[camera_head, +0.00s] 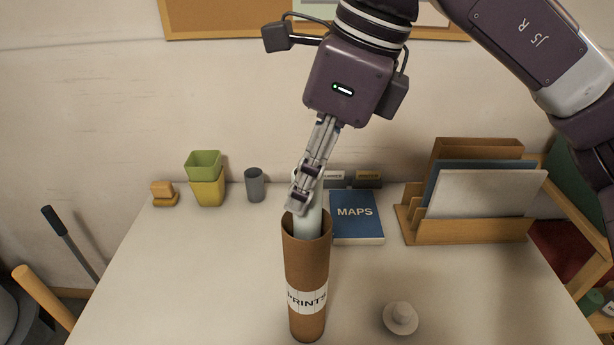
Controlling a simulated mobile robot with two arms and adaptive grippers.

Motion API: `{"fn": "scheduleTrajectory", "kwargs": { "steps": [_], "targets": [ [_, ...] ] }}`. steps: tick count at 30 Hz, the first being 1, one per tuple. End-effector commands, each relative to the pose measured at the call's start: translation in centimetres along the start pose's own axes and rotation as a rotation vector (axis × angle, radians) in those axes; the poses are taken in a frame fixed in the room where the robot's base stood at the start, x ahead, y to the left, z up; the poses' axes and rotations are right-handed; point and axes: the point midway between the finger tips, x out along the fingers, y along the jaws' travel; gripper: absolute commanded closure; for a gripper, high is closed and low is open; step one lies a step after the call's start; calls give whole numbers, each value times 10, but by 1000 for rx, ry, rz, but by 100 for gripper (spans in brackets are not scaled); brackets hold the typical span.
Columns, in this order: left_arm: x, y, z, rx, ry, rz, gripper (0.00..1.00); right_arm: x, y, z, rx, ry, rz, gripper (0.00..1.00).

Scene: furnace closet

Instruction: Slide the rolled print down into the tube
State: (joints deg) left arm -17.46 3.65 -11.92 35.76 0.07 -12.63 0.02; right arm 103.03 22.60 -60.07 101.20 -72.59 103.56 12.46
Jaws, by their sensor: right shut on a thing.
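A brown cardboard tube (306,265) with a white label reading "PRINTS" stands upright near the front middle of the white table. The pale rolled print (308,224) stands in the tube's open mouth, with its lower part hidden inside the tube and its upper part partly behind the fingers. My right gripper (299,202) reaches down from above and is shut on the print, just above the tube's rim. A white round lid-like piece with a knob (401,318) lies on the table to the right of the tube. My left gripper is not in view.
A blue "MAPS" book (357,217) lies right behind the tube. A wooden file holder (470,232) with folders stands at the back right. Green and yellow cups (207,180), a grey cup (254,185) and a small orange object (164,193) stand at the back left. The table's left front is clear.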

Motion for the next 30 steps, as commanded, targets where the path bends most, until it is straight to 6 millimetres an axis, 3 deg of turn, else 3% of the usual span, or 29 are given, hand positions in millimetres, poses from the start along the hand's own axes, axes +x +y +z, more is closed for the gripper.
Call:
{"fn": "scheduleTrajectory", "kwargs": {
  "steps": [27,28,30],
  "targets": [
    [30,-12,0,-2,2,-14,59,34,0,-11,0,-1,0,100],
    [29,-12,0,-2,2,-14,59,34,0,-11,0,-1,0,72],
    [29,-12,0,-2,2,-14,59,33,0,-10,0,-1,0,64]
  ]
}}
